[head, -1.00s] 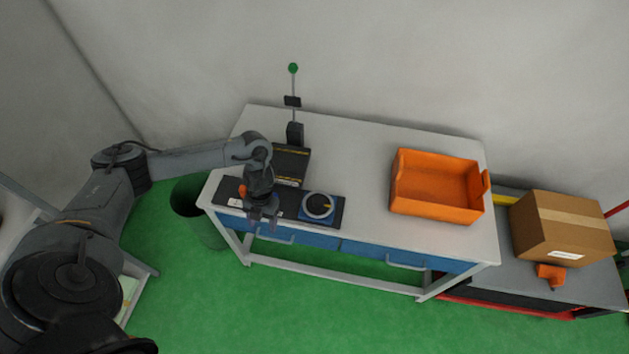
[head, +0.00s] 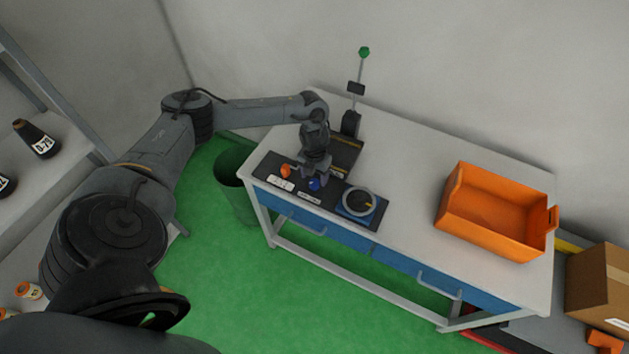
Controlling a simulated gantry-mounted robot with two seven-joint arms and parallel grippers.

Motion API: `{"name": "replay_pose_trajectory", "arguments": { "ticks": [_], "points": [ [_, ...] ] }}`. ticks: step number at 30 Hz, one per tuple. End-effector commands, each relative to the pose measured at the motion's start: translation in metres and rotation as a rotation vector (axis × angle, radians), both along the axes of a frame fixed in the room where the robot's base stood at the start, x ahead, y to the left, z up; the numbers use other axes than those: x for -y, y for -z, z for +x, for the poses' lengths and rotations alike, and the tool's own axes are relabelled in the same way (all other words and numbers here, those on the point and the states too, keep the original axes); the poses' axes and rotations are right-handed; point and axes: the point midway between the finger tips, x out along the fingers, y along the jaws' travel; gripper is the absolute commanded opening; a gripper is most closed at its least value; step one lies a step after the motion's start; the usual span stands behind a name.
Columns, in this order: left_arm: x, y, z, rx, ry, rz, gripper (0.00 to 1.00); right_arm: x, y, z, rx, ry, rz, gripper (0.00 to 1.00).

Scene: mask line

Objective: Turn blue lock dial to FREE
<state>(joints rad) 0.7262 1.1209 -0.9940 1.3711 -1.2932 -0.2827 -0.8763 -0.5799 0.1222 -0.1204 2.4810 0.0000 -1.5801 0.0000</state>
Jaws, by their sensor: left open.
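A small blue dial (head: 315,184) sits on the dark panel (head: 333,208) along the front edge of the table. Its pointer setting is too small to read. My left gripper (head: 315,176) is open just above and behind the blue dial, pointing down. I cannot tell whether its fingers touch the dial. White labels (head: 281,184) lie in front of the dials, with text too small to read. My right gripper is not in view.
An orange dial (head: 286,171) is left of the blue one. A grey ring on a blue square base (head: 358,203) is to its right. An orange bin (head: 497,212) stands at the table's right.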

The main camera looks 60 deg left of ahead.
Motion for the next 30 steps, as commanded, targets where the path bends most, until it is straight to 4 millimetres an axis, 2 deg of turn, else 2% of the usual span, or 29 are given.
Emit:
{"name": "replay_pose_trajectory", "arguments": {
  "ticks": [3, 7, 20, 30],
  "points": [
    [0.000, 0.016, 0.000, -0.002, 0.000, 0.000, 0.63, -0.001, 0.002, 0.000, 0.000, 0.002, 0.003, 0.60],
    [0.000, 0.027, 0.000, -0.001, 0.000, -0.001, 0.63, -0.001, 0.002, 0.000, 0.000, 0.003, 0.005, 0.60],
    [0.000, 0.032, 0.000, -0.001, 0.001, -0.001, 0.62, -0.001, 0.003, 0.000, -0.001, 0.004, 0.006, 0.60],
    [0.000, 0.032, 0.000, -0.001, 0.001, -0.001, 0.10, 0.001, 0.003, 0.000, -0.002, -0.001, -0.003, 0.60]
  ]
}}
